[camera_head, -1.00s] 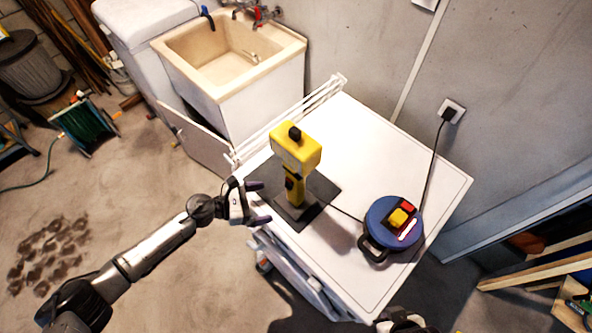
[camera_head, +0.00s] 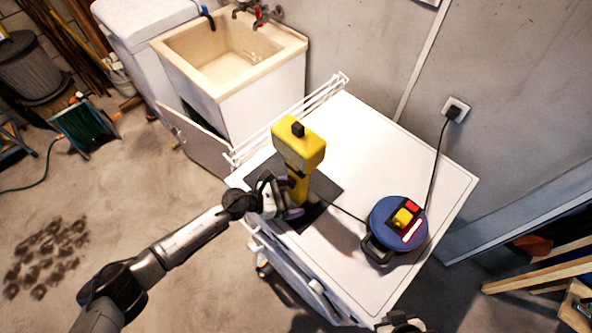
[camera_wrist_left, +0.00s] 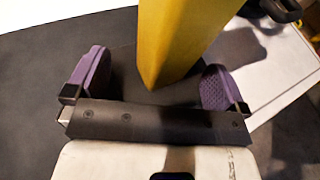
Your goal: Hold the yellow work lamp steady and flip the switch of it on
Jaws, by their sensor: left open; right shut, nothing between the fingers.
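The yellow work lamp (camera_head: 300,150) stands upright on a dark mat (camera_head: 327,187) on the white table top. My left gripper (camera_head: 285,193) is at the lamp's lower body, open. In the left wrist view, the purple fingertips of my left gripper (camera_wrist_left: 150,82) stand on either side of the lamp's yellow body (camera_wrist_left: 180,40), with a gap showing on both sides. The lamp's switch is hidden behind my gripper or too small to make out. My right gripper (camera_head: 402,324) shows only partly at the bottom edge of the head view.
A blue cable reel (camera_head: 385,245) with a yellow plug on it stands right of the lamp. Its cable runs to a wall socket (camera_head: 456,108). A white rack (camera_head: 290,118) edges the table's back left. The table top (camera_head: 385,135) behind the lamp is clear.

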